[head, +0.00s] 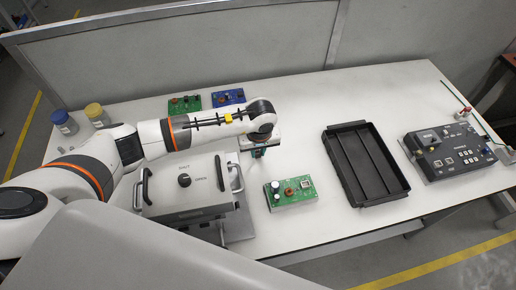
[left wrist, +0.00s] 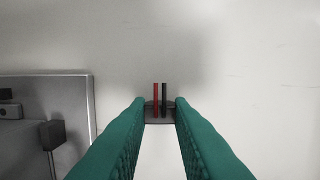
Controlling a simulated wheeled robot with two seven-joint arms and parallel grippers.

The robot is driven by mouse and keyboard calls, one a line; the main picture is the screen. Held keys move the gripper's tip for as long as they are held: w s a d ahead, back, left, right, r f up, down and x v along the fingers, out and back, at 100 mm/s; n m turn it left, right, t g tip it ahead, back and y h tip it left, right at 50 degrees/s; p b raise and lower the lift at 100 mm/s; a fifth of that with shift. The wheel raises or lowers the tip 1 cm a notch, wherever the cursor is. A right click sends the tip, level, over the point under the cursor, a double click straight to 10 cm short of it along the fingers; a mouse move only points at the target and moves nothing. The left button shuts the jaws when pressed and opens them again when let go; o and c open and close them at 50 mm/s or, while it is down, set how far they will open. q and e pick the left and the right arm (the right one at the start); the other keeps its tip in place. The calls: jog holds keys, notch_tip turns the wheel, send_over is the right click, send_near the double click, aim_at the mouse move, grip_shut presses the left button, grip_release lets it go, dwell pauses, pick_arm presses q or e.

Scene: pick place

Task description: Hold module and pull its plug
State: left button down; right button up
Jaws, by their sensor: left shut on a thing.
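My left gripper (head: 259,152) is over the table, between the grey box and the green module (head: 292,191). In the left wrist view its teal fingers (left wrist: 160,118) are shut on a small dark plug (left wrist: 160,104) with a red and a black lead. The plug is too small to make out in the head view. The module lies flat on the table in front of the gripper, apart from it, with a copper coil and round parts on top. My right gripper is not in view.
A grey box (head: 186,203) with handles and a knob stands left of the module. A black tray (head: 402,188) and a dark control unit (head: 450,152) are at right. A green board (head: 184,104), a blue board (head: 228,97) and two jars (head: 65,123) stand behind. The table's middle back is clear.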

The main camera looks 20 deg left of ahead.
pick_arm(q)
jog(key=shift+f, duration=0.1)
jog(key=c, duration=1.3)
grip_release()
jog(key=shift+r, duration=0.3)
notch_tip(320, 180, up, 12)
jog(key=s+d+b, duration=0.1)
jog(key=b, duration=0.1)
jog(key=shift+s, duration=0.25)
